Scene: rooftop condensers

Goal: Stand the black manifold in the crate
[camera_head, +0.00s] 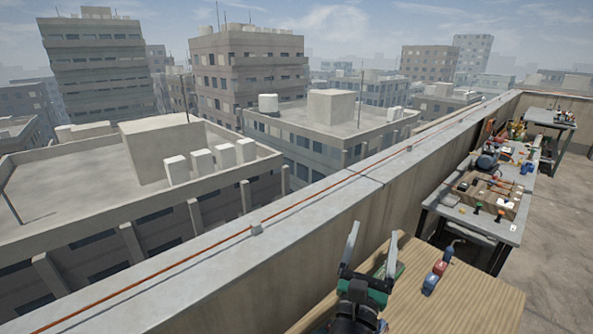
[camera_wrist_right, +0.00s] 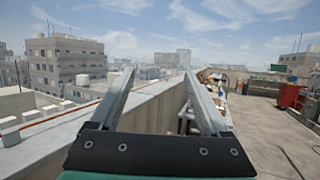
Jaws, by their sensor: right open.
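My right gripper (camera_head: 374,231) is open and empty, raised over the near wooden tabletop (camera_head: 480,300) in the head view. I cannot make out a black manifold in either view. I cannot pick out the crate with certainty. A brown wooden tray or box (camera_head: 490,192) with small items in it sits on the farther bench. My left gripper is not in view.
A small red and blue object (camera_head: 437,272) lies on the near tabletop, right of my right gripper. A cluttered grey bench (camera_head: 470,222) stands beyond. The concrete parapet (camera_head: 300,225) runs along the left. A red cabinet (camera_wrist_right: 291,97) stands far right in the wrist view.

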